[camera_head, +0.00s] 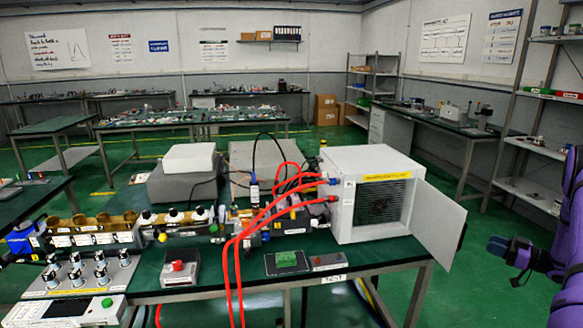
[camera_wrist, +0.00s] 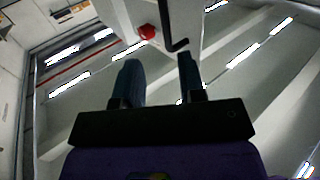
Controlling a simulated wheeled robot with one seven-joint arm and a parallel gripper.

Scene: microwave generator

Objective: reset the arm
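My gripper (camera_head: 505,258) hangs at the far right of the head view, beyond the table's right end. It is to the right of the open door (camera_head: 437,222) of the white box-shaped unit (camera_head: 345,205), with a gap between them. In the wrist view, the two dark fingers of my gripper (camera_wrist: 160,75) stand apart with nothing between them. My purple arm (camera_head: 570,240) is partly cut off by the right edge of the head view.
The green-topped table (camera_head: 385,256) holds the white unit, red hoses (camera_head: 262,218), a pale box (camera_head: 189,157) and several knobs and valves. Shelving (camera_head: 540,150) stands at the right. A red knob (camera_wrist: 148,32) and black bar (camera_wrist: 170,25) lie beyond my fingers. Green floor (camera_head: 455,290) is clear.

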